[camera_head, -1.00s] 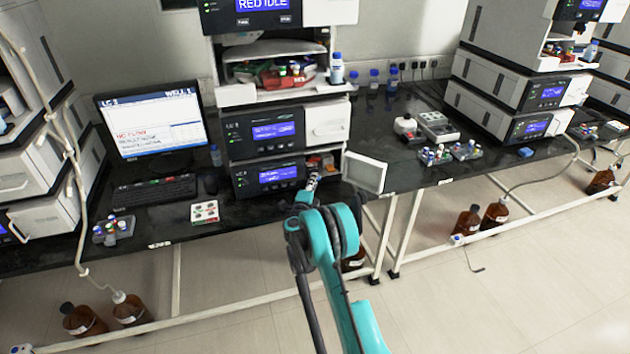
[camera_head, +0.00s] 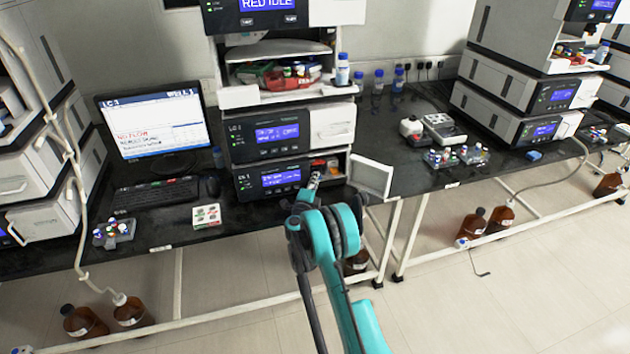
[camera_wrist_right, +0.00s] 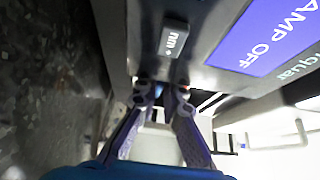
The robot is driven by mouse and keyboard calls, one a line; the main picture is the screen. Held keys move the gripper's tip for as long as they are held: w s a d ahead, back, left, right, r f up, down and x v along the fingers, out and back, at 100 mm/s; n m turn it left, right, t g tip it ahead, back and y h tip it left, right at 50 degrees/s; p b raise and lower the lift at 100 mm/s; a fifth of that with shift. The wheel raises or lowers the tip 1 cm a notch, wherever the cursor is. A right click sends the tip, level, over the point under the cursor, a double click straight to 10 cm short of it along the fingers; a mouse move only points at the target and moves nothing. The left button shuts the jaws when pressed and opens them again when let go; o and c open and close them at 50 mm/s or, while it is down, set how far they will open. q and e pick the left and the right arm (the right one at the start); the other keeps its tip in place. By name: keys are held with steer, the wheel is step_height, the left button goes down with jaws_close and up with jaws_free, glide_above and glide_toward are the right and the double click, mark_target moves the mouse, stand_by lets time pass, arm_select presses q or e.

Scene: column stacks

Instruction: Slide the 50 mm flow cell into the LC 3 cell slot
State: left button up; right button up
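My right gripper (camera_head: 315,178) is at the open compartment (camera_head: 329,164) at the right end of the lowest unit in the middle stack. In the right wrist view its fingers (camera_wrist_right: 161,92) converge with a small gap between the tips, close to the unit's front. I cannot make out what, if anything, is between them. Inside the compartment, small reddish and pale parts show. I cannot pick out the 50 mm flow cell or the cell slot for certain. The compartment's white door (camera_head: 370,177) stands swung open to the right. My left gripper is not in view.
A white card with colored pieces (camera_head: 207,216) lies on the bench left of the gripper. A keyboard (camera_head: 155,194) and LC 3 monitor (camera_head: 155,125) stand further left. The unit's display (camera_wrist_right: 265,40) and small "nm +" button (camera_wrist_right: 173,39) are close in the right wrist view.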

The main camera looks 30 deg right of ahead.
steer(key=o, duration=0.4)
steer(key=shift+s+a, duration=0.1)
steer(key=shift+a, duration=0.05)
